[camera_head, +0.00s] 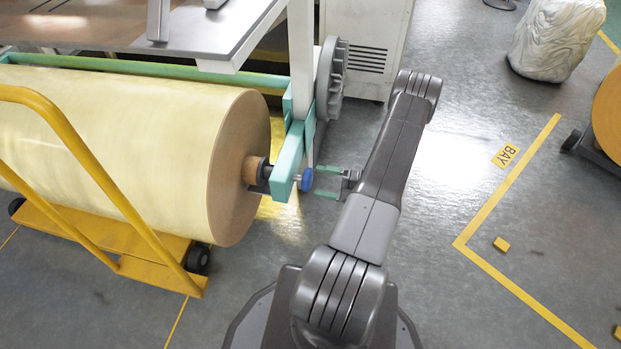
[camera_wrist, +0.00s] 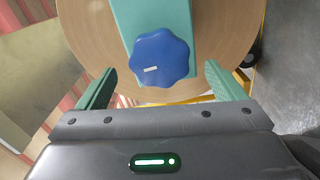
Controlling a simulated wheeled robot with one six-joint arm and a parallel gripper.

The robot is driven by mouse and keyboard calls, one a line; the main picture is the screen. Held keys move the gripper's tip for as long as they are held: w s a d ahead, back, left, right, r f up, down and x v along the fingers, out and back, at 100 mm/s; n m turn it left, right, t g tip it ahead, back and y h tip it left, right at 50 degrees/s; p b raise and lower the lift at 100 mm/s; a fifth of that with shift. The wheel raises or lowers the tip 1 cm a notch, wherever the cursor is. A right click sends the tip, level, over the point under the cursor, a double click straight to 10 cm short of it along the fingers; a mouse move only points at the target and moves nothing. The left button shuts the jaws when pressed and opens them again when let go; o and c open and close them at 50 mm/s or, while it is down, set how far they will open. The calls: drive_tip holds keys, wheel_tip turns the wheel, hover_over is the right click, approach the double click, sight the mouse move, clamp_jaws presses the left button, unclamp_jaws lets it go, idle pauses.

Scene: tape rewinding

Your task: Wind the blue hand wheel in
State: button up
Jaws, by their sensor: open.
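The blue hand wheel (camera_head: 307,180) is a small lobed knob on the outer side of the teal bracket (camera_head: 288,163), at the end of the big roll's shaft. In the wrist view the hand wheel (camera_wrist: 160,57) faces me, with a short white mark left of its centre. My gripper (camera_head: 315,183) is open, with its teal fingers pointing at the wheel from the right. In the wrist view my gripper (camera_wrist: 157,85) has one finger at each side, with the wheel between and slightly beyond them. The fingers appear clear of the wheel.
A large yellowish roll (camera_head: 120,130) lies left of the bracket. A yellow cart (camera_head: 150,255) stands in front of it. A grey toothed wheel (camera_head: 332,80) and a white cabinet (camera_head: 368,40) are behind. Open floor (camera_head: 450,180) lies to the right, with a yellow line.

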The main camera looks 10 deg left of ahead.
sight(312, 180)
drive_tip(key=d, duration=0.8)
drive_tip(key=shift+s+p, duration=0.15)
drive_tip(key=shift+p, duration=0.3)
drive_tip(key=a, duration=0.4)
drive_tip(key=a+b, duration=0.1)
drive_tip(key=a, duration=0.4)
drive_tip(key=a+b, duration=0.1)
drive_tip(key=a, duration=0.4)
drive_tip(key=shift+w, duration=0.25)
drive_tip(key=shift+d, duration=0.1)
